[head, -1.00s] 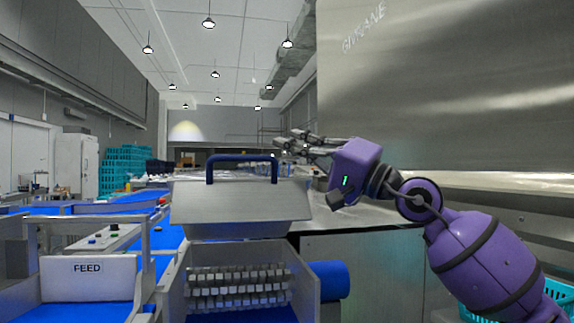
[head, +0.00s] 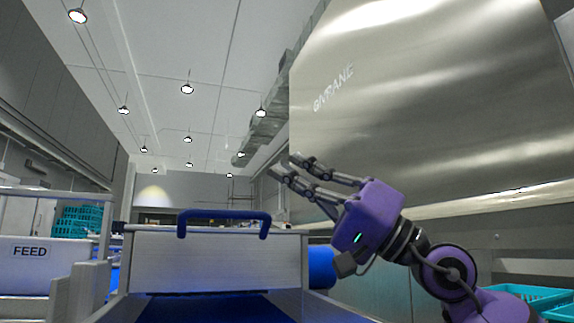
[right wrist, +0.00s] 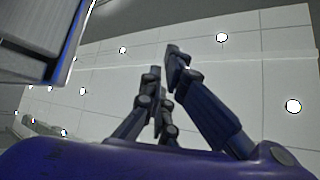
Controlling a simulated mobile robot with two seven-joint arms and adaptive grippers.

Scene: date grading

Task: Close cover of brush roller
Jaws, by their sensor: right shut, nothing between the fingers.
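The metal cover (head: 215,262) of the brush roller stands at the lower middle of the head view, with its dark blue handle (head: 222,217) on top. Its front panel hangs over a dark blue belt (head: 205,308). The brush rows are hidden now, and I cannot tell whether the cover sits fully down. My right gripper (head: 290,164) is to the right of and above the handle, apart from it. It is shut and empty, its fingers pointing up and left; they also show in the right wrist view (right wrist: 164,62). My left gripper is out of view.
A large steel housing (head: 430,110) rises along the right, behind my right arm. A blue roll (head: 321,266) sits just right of the cover. The FEED panel (head: 30,252) stands at left. A teal crate (head: 530,295) is at lower right.

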